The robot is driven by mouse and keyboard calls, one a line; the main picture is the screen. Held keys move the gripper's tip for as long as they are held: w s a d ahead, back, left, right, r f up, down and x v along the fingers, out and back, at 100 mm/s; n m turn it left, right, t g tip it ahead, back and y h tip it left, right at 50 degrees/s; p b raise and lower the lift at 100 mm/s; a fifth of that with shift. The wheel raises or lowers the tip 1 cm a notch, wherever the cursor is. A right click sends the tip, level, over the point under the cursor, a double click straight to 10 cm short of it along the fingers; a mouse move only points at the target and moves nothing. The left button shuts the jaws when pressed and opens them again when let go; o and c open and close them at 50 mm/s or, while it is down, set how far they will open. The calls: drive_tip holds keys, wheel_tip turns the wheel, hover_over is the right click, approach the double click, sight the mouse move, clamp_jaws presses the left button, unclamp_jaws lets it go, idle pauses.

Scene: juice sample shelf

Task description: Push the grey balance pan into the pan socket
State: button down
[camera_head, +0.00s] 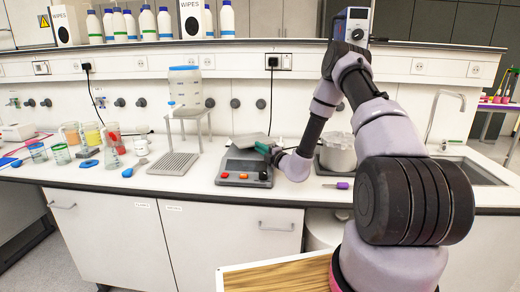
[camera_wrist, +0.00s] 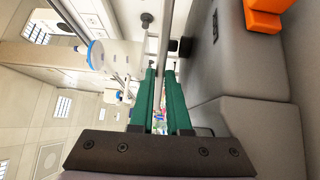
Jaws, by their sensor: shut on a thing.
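The grey balance pan (camera_head: 250,141) is a thin plate above the dark grey balance (camera_head: 232,166), slightly tilted in the head view. My gripper (camera_head: 268,149), with green fingers, is shut on the pan's right edge. In the wrist view, the fingers of my gripper (camera_wrist: 161,72) close on the pan, seen as a thin edge (camera_wrist: 166,35). The balance body (camera_wrist: 230,70) fills the right of that view, close beside the fingers. The pan socket is hidden, and I cannot tell whether the pan touches it.
A steel pot (camera_head: 338,153) stands right of the balance, with a purple-handled tool (camera_head: 342,185) in front. A grooved drain tray (camera_head: 173,163) and a stand with a clear dispenser (camera_head: 185,88) are to the left. Beakers and jugs (camera_head: 70,133) stand farther left.

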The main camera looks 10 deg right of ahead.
drive_tip(key=shift+f, duration=0.15)
drive_tip(key=shift+r, duration=0.2)
idle(0.3)
drive_tip(key=c, duration=0.8)
unclamp_jaws()
